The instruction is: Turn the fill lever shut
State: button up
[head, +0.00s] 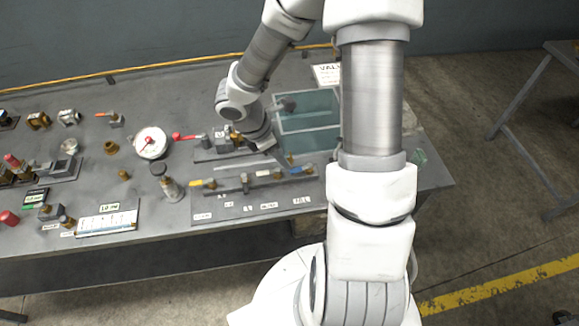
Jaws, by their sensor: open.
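My gripper (279,156) points down just behind the right half of the manifold, near the orange and blue levers. It is open with nothing seen in it; its fingertips are small and partly hidden, and I cannot tell whether they touch anything.
A clear tank (308,140) stands behind and right of my gripper. Several small fittings fill the bench's left side. A yellow hose (180,66) runs along the back.

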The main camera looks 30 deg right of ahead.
aim_at(293, 170)
jog(key=x, duration=0.6)
jog(key=shift+f+b, duration=0.1)
jog(key=shift+b, duration=0.25)
grip_shut()
